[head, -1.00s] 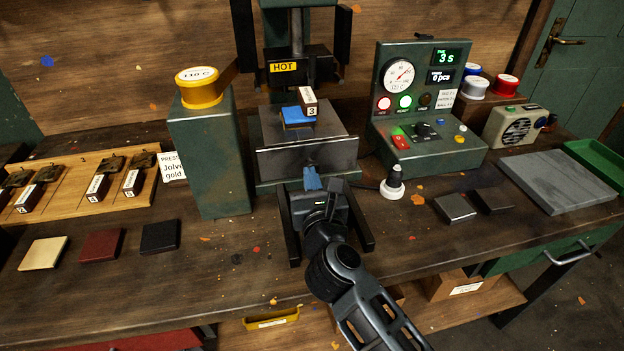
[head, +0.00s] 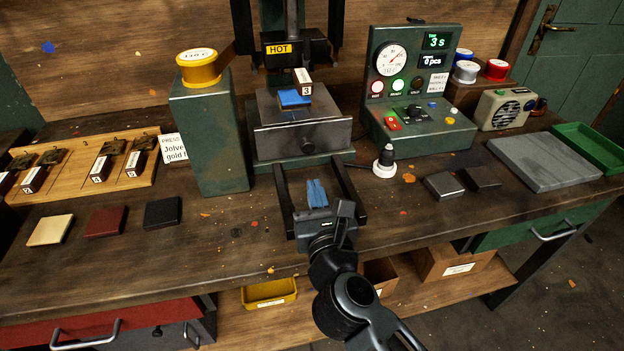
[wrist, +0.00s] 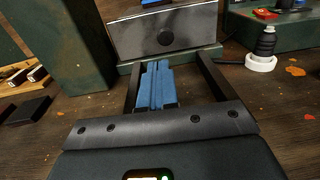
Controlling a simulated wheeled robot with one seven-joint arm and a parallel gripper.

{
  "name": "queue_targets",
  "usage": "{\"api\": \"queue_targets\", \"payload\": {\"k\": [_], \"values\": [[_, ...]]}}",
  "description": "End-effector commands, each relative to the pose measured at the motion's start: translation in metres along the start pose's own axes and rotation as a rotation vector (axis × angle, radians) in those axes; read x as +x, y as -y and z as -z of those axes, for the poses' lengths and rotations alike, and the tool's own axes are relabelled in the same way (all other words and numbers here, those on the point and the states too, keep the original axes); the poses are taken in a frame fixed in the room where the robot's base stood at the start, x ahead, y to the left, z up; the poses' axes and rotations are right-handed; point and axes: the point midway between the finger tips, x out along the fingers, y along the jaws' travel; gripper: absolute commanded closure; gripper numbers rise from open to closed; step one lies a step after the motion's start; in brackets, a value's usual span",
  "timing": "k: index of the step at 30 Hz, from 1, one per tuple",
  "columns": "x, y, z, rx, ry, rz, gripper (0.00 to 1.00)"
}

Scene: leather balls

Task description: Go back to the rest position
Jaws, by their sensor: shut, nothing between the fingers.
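My gripper (head: 317,193) is in front of the hot press, above the dark rails that stick out from it. Its blue fingers are together with nothing between them; they also show in the wrist view (wrist: 157,86). The gripper is apart from the press drawer (head: 303,136), which has a round dark knob (wrist: 165,38). A blue piece (head: 291,99) and a small block marked 3 (head: 303,82) sit on top of the drawer block, under the press head with the HOT label (head: 279,49).
A green post with a yellow spool (head: 198,68) stands left of the press. The control panel (head: 415,90) and a black-handled tool on a white base (head: 384,162) are to the right. Flat leather squares (head: 105,221) lie at the left front. A grey slab (head: 543,161) lies at the right.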

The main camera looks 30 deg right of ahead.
Motion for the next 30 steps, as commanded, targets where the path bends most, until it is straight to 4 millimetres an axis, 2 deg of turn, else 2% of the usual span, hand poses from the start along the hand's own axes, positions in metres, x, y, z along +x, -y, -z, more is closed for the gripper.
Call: {"api": "queue_targets", "payload": {"k": [3, 6, 15, 18, 20, 23, 27, 30], "values": [[-0.019, 0.000, 0.002, 0.000, -0.002, 0.000, 1.00], [-0.028, 0.000, 0.001, 0.000, -0.001, 0.001, 1.00], [-0.035, 0.001, 0.000, -0.005, 0.001, 0.002, 1.00], [-0.044, 0.009, 0.002, -0.077, 0.010, 0.008, 1.00], [-0.056, 0.018, 0.003, -0.175, 0.024, 0.015, 1.00], [-0.086, 0.038, 0.003, -0.430, 0.059, 0.025, 1.00], [-0.136, 0.063, -0.001, -0.885, 0.113, 0.024, 1.00], [-0.171, 0.075, -0.004, -1.215, 0.149, 0.005, 1.00]]}}
